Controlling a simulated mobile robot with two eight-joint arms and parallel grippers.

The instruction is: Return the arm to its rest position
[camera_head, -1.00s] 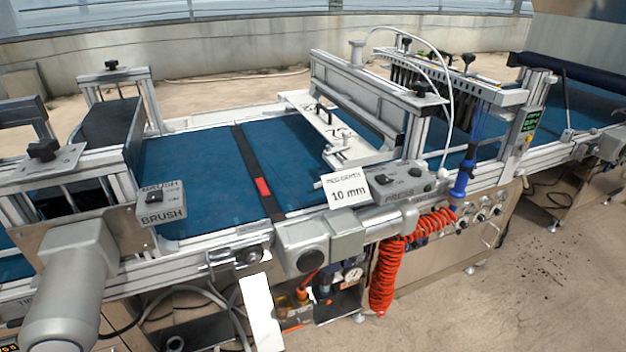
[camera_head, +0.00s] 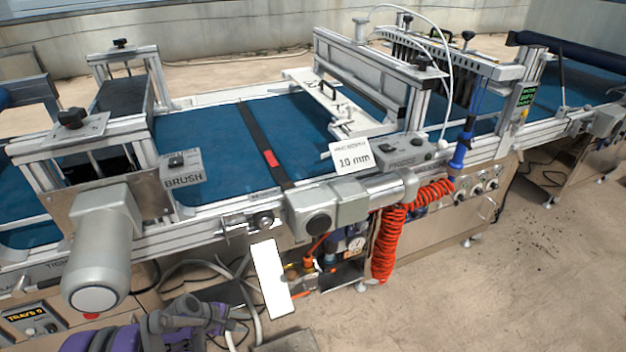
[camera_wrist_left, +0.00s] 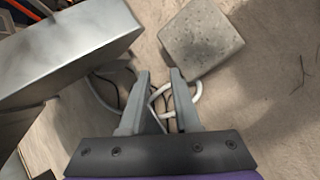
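My left arm (camera_head: 110,338), purple and grey, shows at the bottom left of the head view, in front of the seeder line. My left gripper (camera_head: 226,325) is at the end of it, low beside the pale hoses under the conveyor. In the left wrist view, the two grey fingers of this gripper (camera_wrist_left: 161,75) stand apart with nothing between them. Floor and loose cables show beyond the fingertips. My right arm and right gripper are not in view.
The tray seeder's blue belt (camera_head: 210,141) runs across the view, with a grey motor (camera_head: 100,255) overhanging near my left arm. A coiled red hose (camera_head: 388,245) hangs in front. A concrete block (camera_wrist_left: 202,38) lies on the floor. Open floor (camera_head: 440,305) is at right.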

